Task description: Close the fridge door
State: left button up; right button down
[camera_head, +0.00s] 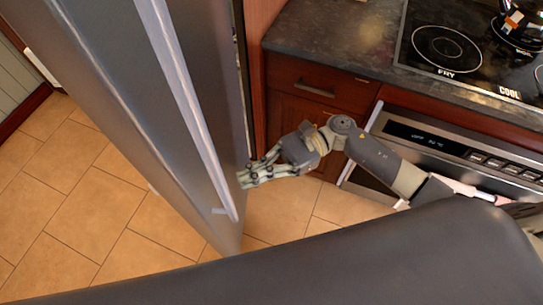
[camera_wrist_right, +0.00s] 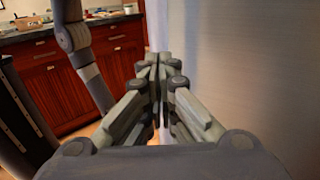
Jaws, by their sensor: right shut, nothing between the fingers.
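The fridge door (camera_head: 130,110) is a tall grey metal panel at the left of the head view, standing open, with a long light handle (camera_head: 188,105) along its face. In the right wrist view the door's grey surface (camera_wrist_right: 235,60) fills the right side. My right gripper (camera_head: 243,180) is shut and empty. Its fingertips are at the door's right edge; I cannot tell whether they touch it. In the right wrist view the closed fingers (camera_wrist_right: 158,70) point forward along the door. My left gripper is not in view.
A dark countertop (camera_head: 330,42) with a black stovetop (camera_head: 470,50) is at the upper right, above red-brown cabinets (camera_head: 300,85) and an oven front (camera_head: 440,145). Tiled floor (camera_head: 75,190) is clear to the left of the door. Part of my own body covers the bottom.

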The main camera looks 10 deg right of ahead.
jog(key=shift+p+x, duration=0.3)
jog(key=shift+x, duration=0.85)
